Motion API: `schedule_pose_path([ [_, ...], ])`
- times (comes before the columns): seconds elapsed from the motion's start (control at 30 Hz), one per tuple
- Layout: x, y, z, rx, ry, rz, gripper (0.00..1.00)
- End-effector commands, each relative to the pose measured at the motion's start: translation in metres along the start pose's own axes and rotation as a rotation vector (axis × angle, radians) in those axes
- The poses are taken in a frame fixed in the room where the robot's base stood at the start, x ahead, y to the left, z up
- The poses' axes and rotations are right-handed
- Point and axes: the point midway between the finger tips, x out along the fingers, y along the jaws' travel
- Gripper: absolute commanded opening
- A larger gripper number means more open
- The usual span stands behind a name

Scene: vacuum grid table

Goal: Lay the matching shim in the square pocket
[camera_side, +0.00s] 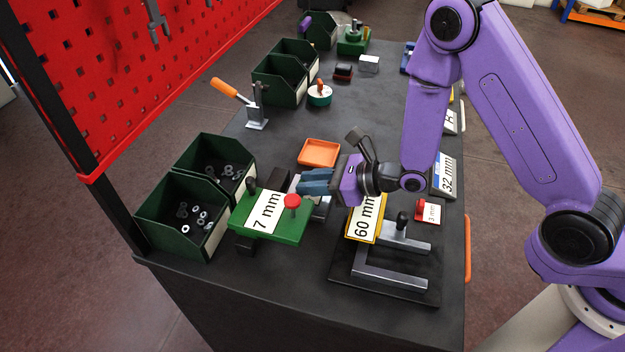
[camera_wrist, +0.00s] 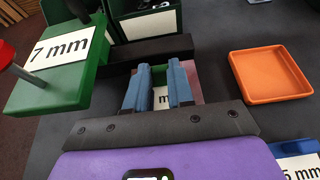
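My gripper (camera_side: 315,183) reaches left over the table, just right of a green plate labelled 7 mm (camera_side: 264,217) with a red knob (camera_side: 292,202). In the wrist view its two blue fingers (camera_wrist: 160,88) stand apart. Between them show a green strip (camera_wrist: 158,75) and part of a white label (camera_wrist: 163,98) ending in "m". I cannot tell whether the fingers grip this labelled piece. A mauve patch (camera_wrist: 194,83) shows right of the fingers. I cannot make out a square pocket.
An orange tray (camera_side: 319,153) sits behind my gripper. Green bins (camera_side: 183,215) with small metal parts stand at left. A black base (camera_side: 384,279) with steel bars lies in front.

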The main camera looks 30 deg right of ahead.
Motion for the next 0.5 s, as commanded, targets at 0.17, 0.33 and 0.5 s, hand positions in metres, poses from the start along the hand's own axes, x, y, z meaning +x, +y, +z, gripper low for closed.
schedule_pose_path([
  [0.17,0.0000,-0.0002,0.0000,0.000,0.001,0.000,0.48],
  [0.33,-0.0001,-0.0001,0.0000,0.000,0.001,0.000,0.48],
  [0.5,-0.0036,-0.0004,0.0031,0.000,0.001,-0.001,0.48],
])
